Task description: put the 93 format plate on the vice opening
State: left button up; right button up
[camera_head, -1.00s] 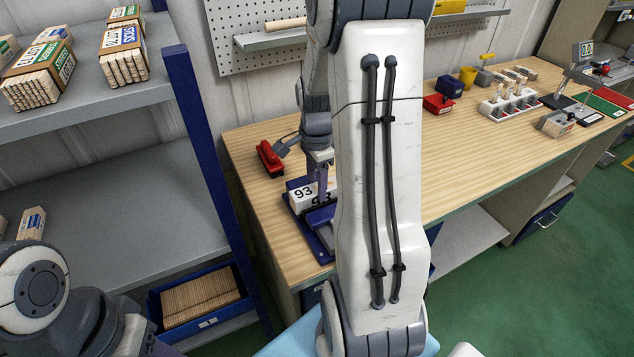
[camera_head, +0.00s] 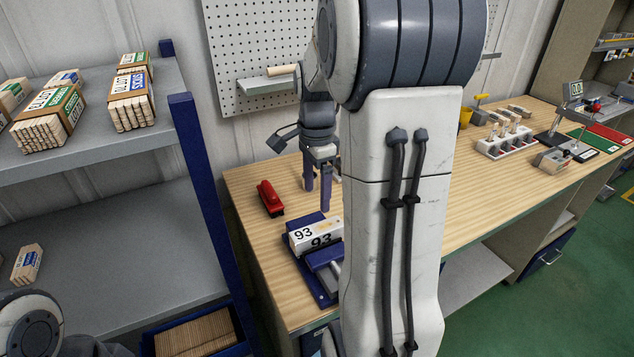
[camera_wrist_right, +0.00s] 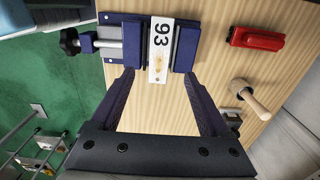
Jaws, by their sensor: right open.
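The 93 format plate (camera_head: 303,235) is a white block marked "93". It lies on the blue vice (camera_head: 322,288) near the bench's left end; my right arm hides their right ends. In the right wrist view the plate (camera_wrist_right: 159,55) lies along the gap between the jaws of the vice (camera_wrist_right: 187,48), seen from above; how deep it sits is unclear. My right gripper (camera_head: 318,207) is open and empty, apart from the plate, with its fingers pointing down behind it. In the wrist view the gripper (camera_wrist_right: 157,73) has its fingertips spread to either side. My left gripper is out of view.
A red tool (camera_head: 270,198) lies left of the vice on the wooden bench (camera_head: 262,245). A wooden-handled tool (camera_wrist_right: 250,98) is near my right fingers. A shelf post (camera_head: 205,190) stands left of the bench. A white rack (camera_head: 505,140) stands farther right.

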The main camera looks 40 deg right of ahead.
jog(key=s+a+n, duration=0.2)
jog(key=a+n, duration=1)
jog(key=a, duration=0.6)
jog(key=s+a+f+n+y, duration=0.1)
jog(key=s+a+f+n, duration=0.2)
jog(key=s+a+n, duration=0.9)
jog(key=s+n, duration=0.2)
jog(key=n, duration=0.2)
jog(key=shift+s+a+f, duration=0.2)
jog(key=shift+a, duration=0.2)
